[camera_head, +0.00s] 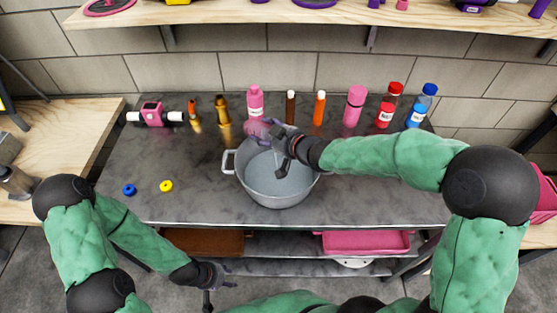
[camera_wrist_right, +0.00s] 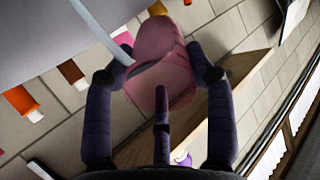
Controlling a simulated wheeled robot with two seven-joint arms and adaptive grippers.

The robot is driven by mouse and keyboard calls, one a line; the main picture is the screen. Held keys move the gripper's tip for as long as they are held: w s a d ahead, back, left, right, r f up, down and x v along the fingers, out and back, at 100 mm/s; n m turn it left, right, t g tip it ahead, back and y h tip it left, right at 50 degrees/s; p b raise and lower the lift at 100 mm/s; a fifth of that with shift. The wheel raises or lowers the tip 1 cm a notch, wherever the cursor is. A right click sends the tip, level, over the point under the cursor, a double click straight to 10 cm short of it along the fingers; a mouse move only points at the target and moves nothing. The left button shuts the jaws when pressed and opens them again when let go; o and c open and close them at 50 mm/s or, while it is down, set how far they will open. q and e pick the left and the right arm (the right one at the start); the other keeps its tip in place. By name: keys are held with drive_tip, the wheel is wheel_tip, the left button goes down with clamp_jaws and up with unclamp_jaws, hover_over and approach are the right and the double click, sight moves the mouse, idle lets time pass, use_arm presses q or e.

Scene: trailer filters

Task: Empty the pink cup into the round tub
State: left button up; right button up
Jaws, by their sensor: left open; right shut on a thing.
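The round tub (camera_head: 247,185) is a grey metal pot with side handles, standing on the dark tabletop. My right gripper (camera_head: 279,140) is above the tub's back part. It is shut on the pink cup (camera_head: 258,128), which is partly hidden by the gripper in the head view. My left gripper (camera_head: 212,287) is open and empty, low in front of the table.
Several bottles stand behind the tub, among them a pink bottle (camera_head: 255,103), an orange one (camera_head: 319,108) and a red one (camera_head: 388,105). A pink tray (camera_head: 366,243) is on the lower shelf.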

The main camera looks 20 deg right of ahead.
drive_tip(key=shift+s+f+t+y+b, duration=0.1)
drive_tip(key=shift+f+t+y+b, duration=0.25)
drive_tip(key=shift+b, duration=1.25)
drive_tip(key=shift+s+d+f+t+b, duration=0.35)
drive_tip(key=shift+s+t+b, duration=0.2)
drive_tip(key=shift+b, duration=0.9)
drive_tip(key=shift+s+d+f+y+b, duration=0.15)
drive_tip(key=shift+s+f+y+b, duration=0.15)
drive_tip(key=shift+b, duration=0.55)
drive_tip(key=shift+r+t, duration=0.1)
drive_tip(key=shift+t, duration=0.2)
drive_tip(key=shift+s+d+t+y, duration=0.1)
drive_tip(key=shift+s+t+y, duration=0.2)
drive_tip(key=shift+t, duration=0.4)
drive_tip(key=shift+s+d+r+t+y, duration=0.1)
drive_tip(key=shift+r+t+y, duration=0.35)
drive_tip(key=shift+r+t, duration=0.35)
drive_tip(key=shift+s+d+r+t+y, duration=0.2)
drive_tip(key=shift+r+t, duration=0.3)
drive_tip(key=shift+r, duration=0.55)
drive_tip(key=shift+s+a+r+t+y, duration=0.1)
drive_tip(key=shift+r+t+y, duration=0.35)
drive_tip(key=shift+r, duration=0.55)
drive_tip(key=shift+s+d+r+t+y, duration=0.15)
drive_tip(key=shift+r+t, duration=0.4)
drive_tip(key=shift+r, duration=0.5)
